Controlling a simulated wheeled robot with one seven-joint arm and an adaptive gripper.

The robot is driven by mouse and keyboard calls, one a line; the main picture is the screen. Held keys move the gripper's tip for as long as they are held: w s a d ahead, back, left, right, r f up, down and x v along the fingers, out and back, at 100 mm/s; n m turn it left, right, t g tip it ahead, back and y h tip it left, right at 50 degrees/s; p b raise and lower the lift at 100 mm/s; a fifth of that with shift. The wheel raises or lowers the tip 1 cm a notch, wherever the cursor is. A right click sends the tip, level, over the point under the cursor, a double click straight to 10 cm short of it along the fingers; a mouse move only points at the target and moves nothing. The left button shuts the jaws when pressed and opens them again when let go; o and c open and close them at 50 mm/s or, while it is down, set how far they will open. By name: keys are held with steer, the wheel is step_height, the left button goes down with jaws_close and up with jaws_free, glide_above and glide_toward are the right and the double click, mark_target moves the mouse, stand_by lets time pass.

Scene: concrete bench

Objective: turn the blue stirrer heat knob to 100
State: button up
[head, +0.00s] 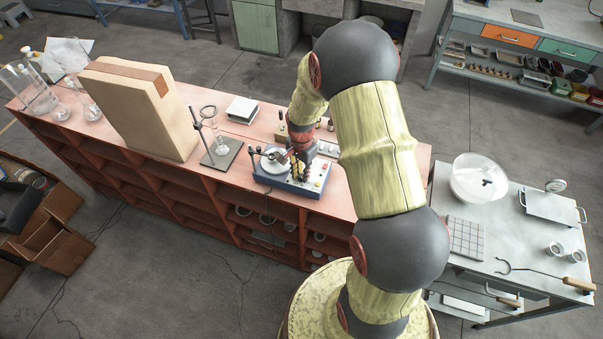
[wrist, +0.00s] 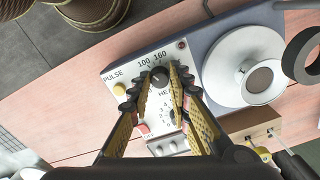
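The blue stirrer (head: 288,184) sits on the red bench in the head view, and its body also shows in the wrist view (wrist: 203,40). Its white panel carries the marks PULSE, 100, 160 and a partly hidden HEAT label. A small dark round knob (wrist: 160,76) sits just below the 100 and 160 marks; I cannot read its pointer. My gripper (wrist: 158,80) points down at the panel with its two fingers apart, one on each side of this knob. Whether the fingertips touch it is unclear. In the head view my gripper (head: 303,172) is over the stirrer's panel.
A white round plate (wrist: 243,65) tops the stirrer beside the panel. A yellow button (wrist: 119,89) is left of the knob. A retort stand (head: 220,155) with glassware and a large beige block (head: 140,110) stand to the left. A grey metal table (head: 520,235) is at right.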

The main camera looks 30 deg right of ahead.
steer(key=o, duration=0.4)
step_height(320, 180, up, 12)
stand_by(0.7)
stand_by(0.4)
steer(key=r+n, duration=0.2)
steer(key=n, duration=0.4)
glide_above(304, 187)
steer(key=s+a, duration=0.2)
steer(key=s, duration=0.1)
steer(key=s+a+r+n+t+b, duration=0.5)
steer(key=s+a+r+n+b, duration=0.3)
steer(key=s, duration=0.5)
steer(key=a+r+b, duration=0.2)
steer(key=a+b, duration=0.1)
steer(key=shift+s+r+n+t, duration=0.15)
steer(key=shift+s+n+t, duration=0.15)
steer(key=shift+s, duration=0.05)
